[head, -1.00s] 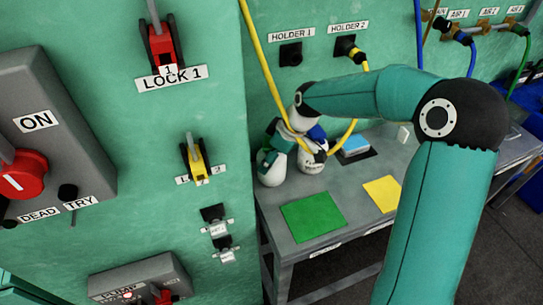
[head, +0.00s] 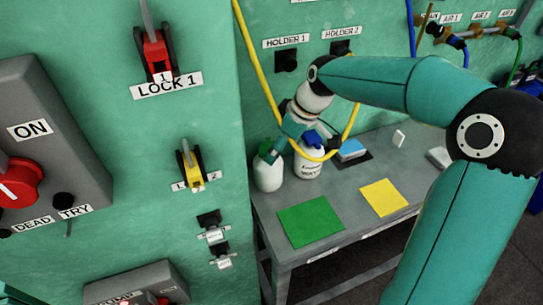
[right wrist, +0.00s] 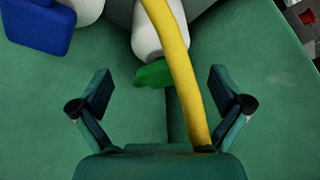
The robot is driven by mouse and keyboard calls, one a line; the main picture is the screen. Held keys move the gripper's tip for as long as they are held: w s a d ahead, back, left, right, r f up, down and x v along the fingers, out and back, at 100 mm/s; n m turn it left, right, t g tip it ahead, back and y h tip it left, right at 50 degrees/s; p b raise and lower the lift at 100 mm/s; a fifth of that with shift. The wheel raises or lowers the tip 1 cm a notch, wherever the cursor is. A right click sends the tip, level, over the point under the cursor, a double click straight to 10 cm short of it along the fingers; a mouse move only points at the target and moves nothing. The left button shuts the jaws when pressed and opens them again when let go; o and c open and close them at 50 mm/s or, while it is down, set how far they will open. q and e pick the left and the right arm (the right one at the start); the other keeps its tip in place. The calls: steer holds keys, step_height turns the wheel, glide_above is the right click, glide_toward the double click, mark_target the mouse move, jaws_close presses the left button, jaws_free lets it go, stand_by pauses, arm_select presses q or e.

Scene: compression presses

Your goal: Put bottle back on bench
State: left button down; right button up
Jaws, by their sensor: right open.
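Two white bottles stand upright at the back left of the grey bench (head: 352,221). The left bottle (head: 268,174) has a green top; the other bottle (head: 308,166) has a blue top and a dark-lettered label. My right gripper (head: 281,143) is just above and behind them, partly overlapped by the yellow hose. In the right wrist view, my right gripper (right wrist: 163,95) is open with nothing between its fingers. The green-topped bottle (right wrist: 148,42) lies ahead of the fingers, and the blue top (right wrist: 38,25) is at upper left. My left gripper is out of view.
A yellow hose (head: 262,85) hangs in a loop around my right wrist area and crosses the wrist view. A green square (head: 310,222) and a yellow square (head: 384,197) lie on clear bench front. A blue block (head: 351,147) sits behind. The green wall stands close behind.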

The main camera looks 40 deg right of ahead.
steer(key=v, duration=0.4)
steer(key=shift+r, duration=0.15)
steer(key=shift+s, duration=0.1)
stand_by(0.3)
